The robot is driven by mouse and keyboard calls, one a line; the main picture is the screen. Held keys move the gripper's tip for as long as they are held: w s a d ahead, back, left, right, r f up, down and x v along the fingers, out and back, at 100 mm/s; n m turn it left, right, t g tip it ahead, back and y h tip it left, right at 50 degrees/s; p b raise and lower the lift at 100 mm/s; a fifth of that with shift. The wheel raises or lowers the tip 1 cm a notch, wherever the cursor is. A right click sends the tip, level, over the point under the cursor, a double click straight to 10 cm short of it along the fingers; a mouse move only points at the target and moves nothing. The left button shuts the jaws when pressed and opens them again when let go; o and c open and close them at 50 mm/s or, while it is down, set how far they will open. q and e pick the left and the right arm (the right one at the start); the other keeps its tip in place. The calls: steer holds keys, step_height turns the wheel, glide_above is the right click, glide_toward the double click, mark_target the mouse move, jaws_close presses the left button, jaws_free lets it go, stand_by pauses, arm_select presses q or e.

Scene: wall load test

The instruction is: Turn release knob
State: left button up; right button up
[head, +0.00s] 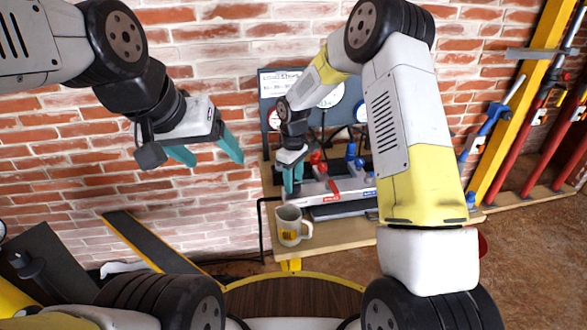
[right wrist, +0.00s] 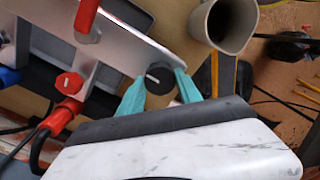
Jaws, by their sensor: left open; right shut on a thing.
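The release knob (right wrist: 158,79) is a small round black knob with a white pointer line, at the end of a grey metal test bench. My right gripper (right wrist: 159,92) has its teal fingers on both sides of the knob, shut on it. In the head view my right gripper (head: 292,178) is at the left end of the bench (head: 345,188), and the knob is hidden there. My left gripper (head: 208,158) is open and empty, in the air before the brick wall, left of the bench.
A mug (head: 289,226) stands on the wooden table (head: 340,237) close to my right gripper. The bench carries red and blue levers and fittings. A gauge panel (head: 268,88) stands behind. Red and yellow poles (head: 520,120) lean at right.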

mark_target(294, 183)
stand_by(0.4)
steer(key=o, duration=1.4)
steer(key=shift+c, duration=0.2)
steer(key=shift+r, duration=0.15)
step_height(294, 183, up, 8)
steer(key=shift+f, duration=0.2)
